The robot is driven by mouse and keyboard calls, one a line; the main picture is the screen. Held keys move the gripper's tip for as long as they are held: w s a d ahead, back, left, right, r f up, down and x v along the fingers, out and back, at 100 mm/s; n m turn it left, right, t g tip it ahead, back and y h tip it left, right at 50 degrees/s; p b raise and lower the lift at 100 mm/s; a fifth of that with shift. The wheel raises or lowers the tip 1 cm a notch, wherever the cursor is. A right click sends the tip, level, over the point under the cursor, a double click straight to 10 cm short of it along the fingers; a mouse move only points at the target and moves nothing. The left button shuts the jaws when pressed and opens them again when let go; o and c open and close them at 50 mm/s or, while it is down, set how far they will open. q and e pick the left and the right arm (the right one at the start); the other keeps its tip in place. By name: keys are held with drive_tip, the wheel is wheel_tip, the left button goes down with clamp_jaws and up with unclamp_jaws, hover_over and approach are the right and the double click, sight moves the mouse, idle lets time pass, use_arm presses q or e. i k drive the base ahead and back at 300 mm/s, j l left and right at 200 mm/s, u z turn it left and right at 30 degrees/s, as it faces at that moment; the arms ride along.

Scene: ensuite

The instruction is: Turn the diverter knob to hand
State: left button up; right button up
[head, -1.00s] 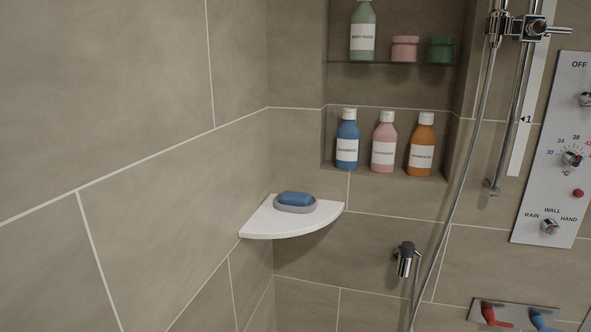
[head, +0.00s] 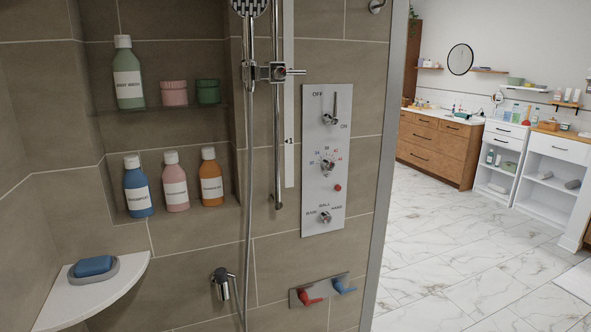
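The diverter knob (head: 325,217) is a small chrome knob low on the grey control panel (head: 312,187) on the shower wall. The labels RAIN, WALL and HAND stand around it, with RAIN left, WALL above and HAND right. Its pointer direction is too small to tell for sure. Above it on the same panel are a red button (head: 337,188), a temperature knob (head: 327,164) with a number scale, and an OFF/ON lever (head: 333,112), which points up. Neither of my grippers shows in the head view.
A hand shower rail (head: 277,130) and hose (head: 248,200) stand left of the panel. Below are a plate with red (head: 310,299) and blue (head: 343,287) levers and a chrome holder (head: 222,283). Bottles fill the niche. A soap shelf (head: 110,292) juts out at left. Open marble floor (head: 450,245) lies right.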

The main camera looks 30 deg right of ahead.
sight(325, 217)
drive_tip(key=z, duration=1.2)
